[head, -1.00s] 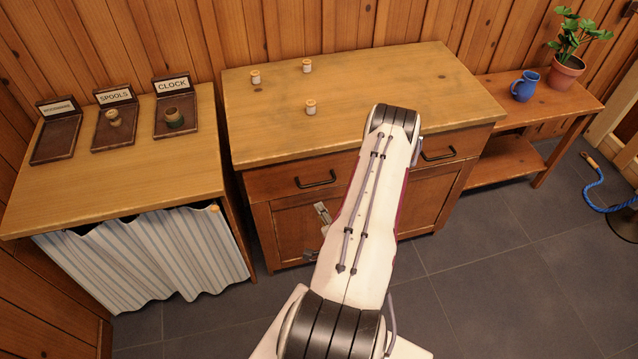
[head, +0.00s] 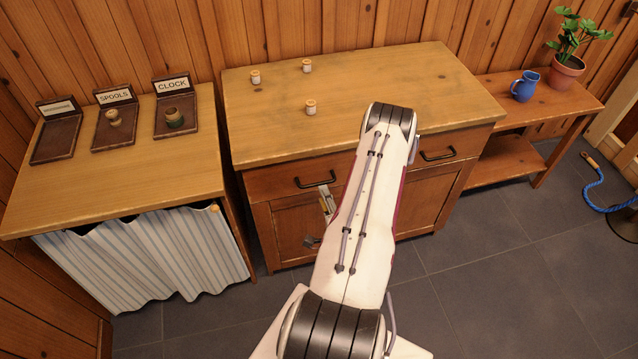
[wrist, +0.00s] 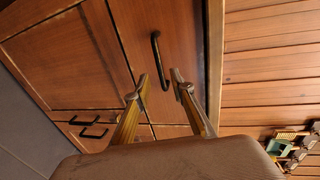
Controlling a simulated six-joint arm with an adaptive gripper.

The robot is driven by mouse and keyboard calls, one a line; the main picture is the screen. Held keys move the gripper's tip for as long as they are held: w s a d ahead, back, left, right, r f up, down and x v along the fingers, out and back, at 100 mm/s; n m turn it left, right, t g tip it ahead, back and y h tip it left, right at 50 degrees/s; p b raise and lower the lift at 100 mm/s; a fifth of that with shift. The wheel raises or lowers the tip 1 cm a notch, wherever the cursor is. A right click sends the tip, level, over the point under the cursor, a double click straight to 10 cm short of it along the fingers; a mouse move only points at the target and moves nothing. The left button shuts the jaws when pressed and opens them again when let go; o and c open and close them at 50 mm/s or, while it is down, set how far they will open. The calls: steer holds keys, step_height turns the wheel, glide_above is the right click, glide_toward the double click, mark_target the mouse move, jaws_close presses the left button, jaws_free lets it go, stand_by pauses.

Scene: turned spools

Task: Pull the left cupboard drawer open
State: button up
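The left cupboard drawer (head: 285,183) is shut, its front flush with the cupboard. Its dark bar handle (head: 317,181) also shows in the wrist view (wrist: 157,62). My gripper (head: 323,187) is just below the handle in the head view, partly hidden by my arm. In the wrist view my gripper (wrist: 160,84) is open and empty, with a gap between its two fingertips. One end of the handle lies between the fingertips in that picture. I cannot tell how far in front of them it is, and no contact shows.
Several small spools, one a white spool (head: 310,107), stand on the cupboard top (head: 400,85). The right drawer's handle (head: 438,154) is beyond my arm. A curtained table (head: 60,195) with trays stands left; a bench (head: 560,108) with a blue jug (head: 525,86) stands right.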

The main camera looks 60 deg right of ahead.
mark_target(319, 184)
steer(key=shift+x, duration=3.55)
jaws_close()
